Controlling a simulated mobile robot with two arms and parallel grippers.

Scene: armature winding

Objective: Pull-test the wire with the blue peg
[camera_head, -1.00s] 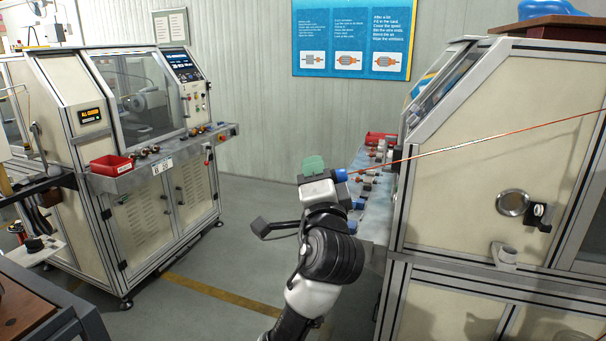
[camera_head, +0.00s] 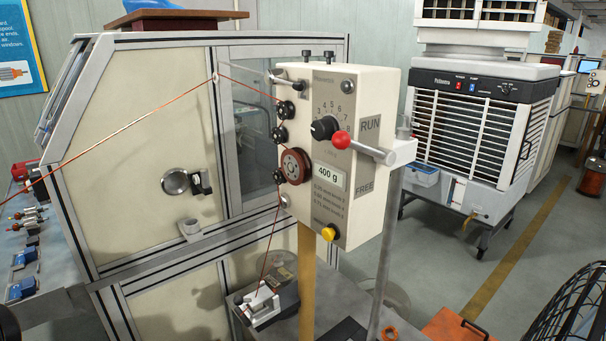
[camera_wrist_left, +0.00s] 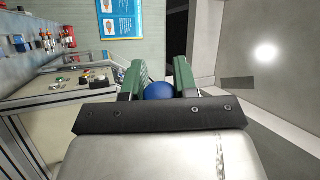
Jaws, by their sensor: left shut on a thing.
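The copper wire (camera_head: 130,124) runs in the head view from the left edge up to a guide on the machine's corner, then to the tensioner box (camera_head: 352,225). It passes small black rollers and a red-brown wheel (camera_head: 294,166), then drops to a small grey unit (camera_head: 268,303). The box shows a "400 g" label, a dial and a red-knobbed lever (camera_head: 341,140) beside the RUN and FREE marks. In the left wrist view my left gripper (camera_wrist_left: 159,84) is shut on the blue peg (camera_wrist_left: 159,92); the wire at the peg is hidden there. My right gripper is not in view.
A cream machine cabinet (camera_head: 135,165) stands behind the wire at left. Blue and red parts lie on its shelf (camera_head: 40,270). An air cooler (camera_head: 475,125) stands at right, with a black wire-mesh object (camera_head: 575,310) at lower right. Open floor (camera_head: 540,210) lies between.

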